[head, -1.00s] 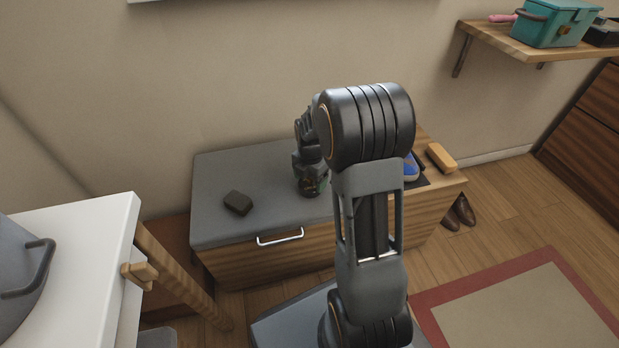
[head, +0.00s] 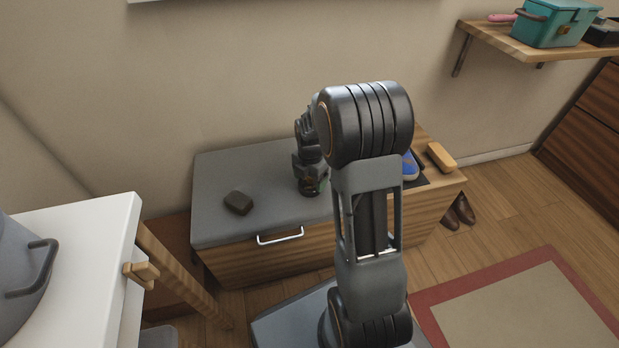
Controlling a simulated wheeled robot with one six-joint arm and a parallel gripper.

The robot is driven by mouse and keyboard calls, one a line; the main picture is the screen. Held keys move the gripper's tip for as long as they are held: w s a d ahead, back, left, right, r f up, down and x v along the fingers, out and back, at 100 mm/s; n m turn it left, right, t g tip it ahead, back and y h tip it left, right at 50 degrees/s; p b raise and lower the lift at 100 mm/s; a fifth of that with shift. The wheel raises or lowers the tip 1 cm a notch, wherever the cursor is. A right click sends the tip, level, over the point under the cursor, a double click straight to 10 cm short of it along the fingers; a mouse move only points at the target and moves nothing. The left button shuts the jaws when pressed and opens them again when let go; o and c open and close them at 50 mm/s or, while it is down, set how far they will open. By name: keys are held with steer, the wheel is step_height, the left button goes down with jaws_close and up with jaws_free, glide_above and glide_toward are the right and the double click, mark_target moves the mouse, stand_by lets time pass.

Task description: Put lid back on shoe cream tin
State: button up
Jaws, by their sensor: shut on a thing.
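My gripper (head: 309,184) points down over the grey top of the bench, near its middle. It is small in the head view and partly hidden by my own arm. It is shut on a small dark round thing at its tips, which looks like the tin's lid (head: 310,191). I cannot make out the shoe cream tin apart from it, nor tell whether lid and tin touch.
A dark block (head: 238,202) lies left on the bench's grey cushion (head: 215,225). At the bench's right end are a blue item (head: 410,166) on a dark mat and a wooden brush (head: 441,157). Brown shoes (head: 462,210) stand on the floor. A white cabinet (head: 85,225) is at left.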

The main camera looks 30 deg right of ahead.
steer(key=o, duration=0.8)
steer(key=shift+r, duration=0.15)
steer(key=shift+r+p, duration=3.2)
steer(key=shift+r, duration=0.2)
jaws_close()
